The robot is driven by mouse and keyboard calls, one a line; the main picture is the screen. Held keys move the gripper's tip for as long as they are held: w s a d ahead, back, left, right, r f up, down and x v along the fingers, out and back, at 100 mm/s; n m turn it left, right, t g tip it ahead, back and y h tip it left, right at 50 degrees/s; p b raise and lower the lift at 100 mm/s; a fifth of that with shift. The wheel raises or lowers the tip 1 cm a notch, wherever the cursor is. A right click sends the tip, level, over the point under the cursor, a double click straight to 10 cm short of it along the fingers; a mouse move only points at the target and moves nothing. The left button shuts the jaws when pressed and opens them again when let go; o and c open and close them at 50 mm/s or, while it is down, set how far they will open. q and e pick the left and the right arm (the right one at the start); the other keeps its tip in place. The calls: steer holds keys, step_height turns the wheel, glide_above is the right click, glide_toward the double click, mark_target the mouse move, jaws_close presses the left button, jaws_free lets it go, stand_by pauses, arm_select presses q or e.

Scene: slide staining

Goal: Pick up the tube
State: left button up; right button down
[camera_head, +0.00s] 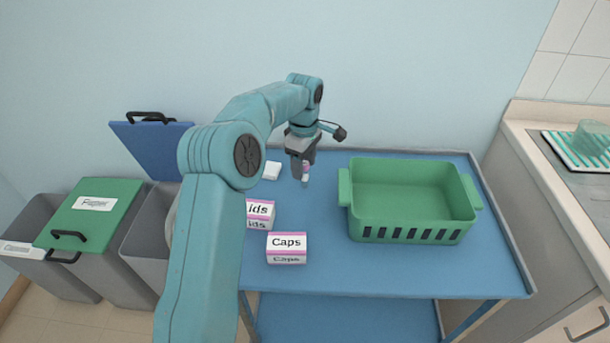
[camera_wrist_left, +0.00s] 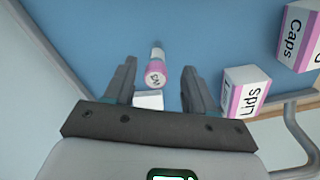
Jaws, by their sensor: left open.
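My right gripper is in neither view.
A white block (camera_head: 271,170) lies near the gripper. A green basket (camera_head: 405,235) stands right on the blue table (camera_head: 400,281). Bins (camera_head: 98,215) stand left, a counter (camera_head: 560,180) right.

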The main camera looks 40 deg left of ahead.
mark_target(305, 176)
arm_select(q)
steer(key=f, duration=0.5)
steer(key=shift+w+f, duration=0.15)
steer(key=shift+w, duration=0.1)
jaws_close()
